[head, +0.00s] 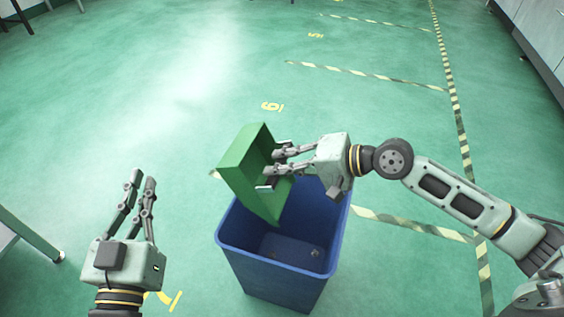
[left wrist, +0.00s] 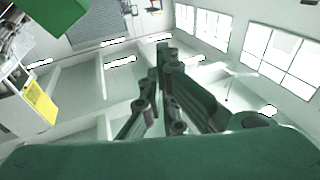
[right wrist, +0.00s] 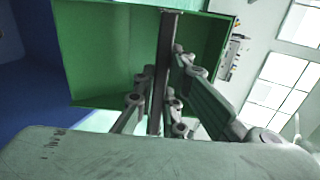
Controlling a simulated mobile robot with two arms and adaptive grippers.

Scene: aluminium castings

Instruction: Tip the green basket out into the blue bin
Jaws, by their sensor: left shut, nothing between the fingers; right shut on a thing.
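The green basket (head: 243,168) is held steeply tilted over the blue bin (head: 283,262) in the head view, its open side facing right. My right gripper (head: 270,164) is shut on the basket at its right side. In the right wrist view the basket's inside (right wrist: 110,60) looks empty, with a dark bar (right wrist: 164,70) between the fingers. The bin stands upright on the floor; a few small things (head: 315,252) show at its bottom, too small to make out. My left gripper (head: 143,178) is shut and empty, raised left of the bin.
The green floor has striped tape lines (head: 370,75) and yellow numbers (head: 272,106). A table leg (head: 30,236) stands at the left edge. Grey cabinets (head: 540,35) stand at the upper right. The floor behind the bin is clear.

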